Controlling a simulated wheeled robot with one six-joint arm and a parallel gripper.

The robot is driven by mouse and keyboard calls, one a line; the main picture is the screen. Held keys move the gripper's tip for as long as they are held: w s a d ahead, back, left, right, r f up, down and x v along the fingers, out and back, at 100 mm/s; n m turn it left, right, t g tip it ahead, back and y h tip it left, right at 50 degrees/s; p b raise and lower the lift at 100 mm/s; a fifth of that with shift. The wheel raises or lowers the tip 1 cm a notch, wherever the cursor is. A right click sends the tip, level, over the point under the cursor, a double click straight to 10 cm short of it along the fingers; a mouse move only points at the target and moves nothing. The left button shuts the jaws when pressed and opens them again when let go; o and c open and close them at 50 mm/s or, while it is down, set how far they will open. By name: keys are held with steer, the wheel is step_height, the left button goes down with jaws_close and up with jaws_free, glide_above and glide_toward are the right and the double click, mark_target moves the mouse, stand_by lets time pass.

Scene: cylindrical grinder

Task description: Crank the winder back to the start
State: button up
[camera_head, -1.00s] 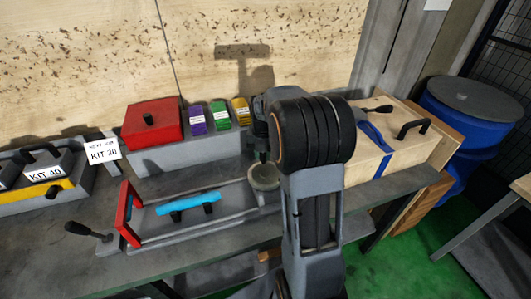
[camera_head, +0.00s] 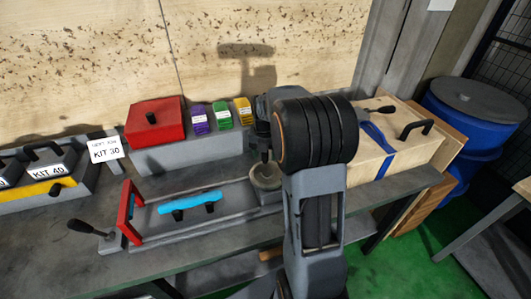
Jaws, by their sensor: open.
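A long grey bench device lies on the table. It has a red end plate (camera_head: 127,213), a blue bar (camera_head: 190,201) on dark supports, and a lever with a black handle (camera_head: 82,227) at its left end. At its right end is a round pale disc (camera_head: 266,176) on a grey block. I cannot tell for certain which part is the winder's crank. My gripper (camera_head: 265,153) points down just above the disc and is open. My arm hides part of it, and whether it touches anything there is unclear.
Behind stand a red box (camera_head: 157,122) with a black knob and purple, green and yellow packs (camera_head: 222,114). A KIT 30 card (camera_head: 106,150) and KIT 40 case (camera_head: 50,180) are left. A wooden case (camera_head: 385,140) with a blue strap is right, beside blue barrels (camera_head: 470,120).

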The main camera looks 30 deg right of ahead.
mark_target(265, 165)
step_height(265, 165, up, 14)
stand_by(0.6)
steer(key=shift+f, duration=0.1)
stand_by(0.4)
steer(key=s+a+f+m+t, duration=0.2)
steer(key=s+a+m, duration=0.5)
steer(key=m, duration=0.7)
steer(key=s+a+f+m+t, duration=0.1)
steer(key=s+a+f+m, duration=0.4)
steer(key=s+m, duration=0.4)
steer(key=a+m, duration=0.1)
steer(key=m, duration=0.4)
steer(key=shift+s+a+t, duration=0.3)
steer(key=shift+a+t, duration=0.1)
